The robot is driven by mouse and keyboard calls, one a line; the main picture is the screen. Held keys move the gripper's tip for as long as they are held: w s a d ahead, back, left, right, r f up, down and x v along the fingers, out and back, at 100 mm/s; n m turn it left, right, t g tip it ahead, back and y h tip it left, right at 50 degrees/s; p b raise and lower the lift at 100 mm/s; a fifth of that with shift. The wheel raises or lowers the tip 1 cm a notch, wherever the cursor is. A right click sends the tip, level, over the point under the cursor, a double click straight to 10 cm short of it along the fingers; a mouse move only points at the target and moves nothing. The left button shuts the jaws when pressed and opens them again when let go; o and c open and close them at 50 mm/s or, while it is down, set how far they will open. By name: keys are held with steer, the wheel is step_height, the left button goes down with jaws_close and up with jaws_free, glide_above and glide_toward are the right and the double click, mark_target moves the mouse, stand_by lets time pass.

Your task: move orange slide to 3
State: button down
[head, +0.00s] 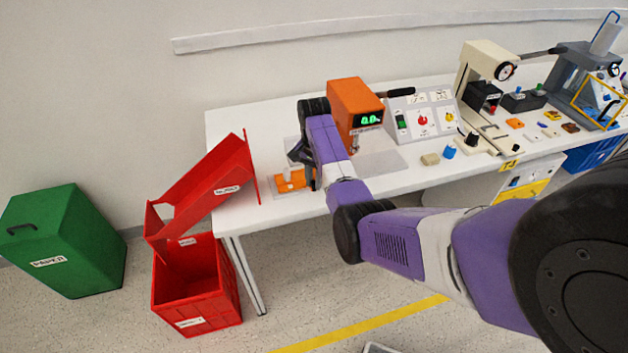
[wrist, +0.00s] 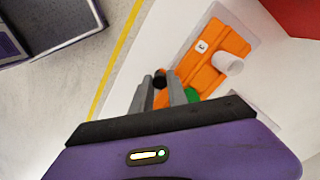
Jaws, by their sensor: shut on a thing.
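The orange slide (head: 291,181) sits on a pale base near the table's left front edge, partly hidden by my arm. In the wrist view the orange slide (wrist: 205,68) lies on a white plate (wrist: 243,18), with a white cylinder (wrist: 229,62) and a small label (wrist: 201,46) on it; the label's character is not clear. My gripper (wrist: 161,82) is shut on a small black knob (wrist: 160,78) at the slide's end. In the head view my gripper (head: 303,158) is at the slide, its fingertips mostly hidden. A green patch (wrist: 192,95) shows beside the fingers.
An orange device with a green display (head: 357,106) stands close behind my arm. A red chute (head: 205,190) is left of the slide, above a red crate (head: 197,285). A switch panel (head: 422,118) and several small parts are to the right.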

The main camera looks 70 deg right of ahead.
steer(key=shift+s, duration=0.1)
steer(key=s+d, duration=0.3)
steer(key=shift+s+p, duration=0.15)
steer(key=shift+p, duration=0.2)
steer(key=c, duration=1.3)
jaws_free()
step_height(320, 180, up, 8)
steer(key=shift+b, duration=0.45)
steer(key=shift+f, duration=0.1)
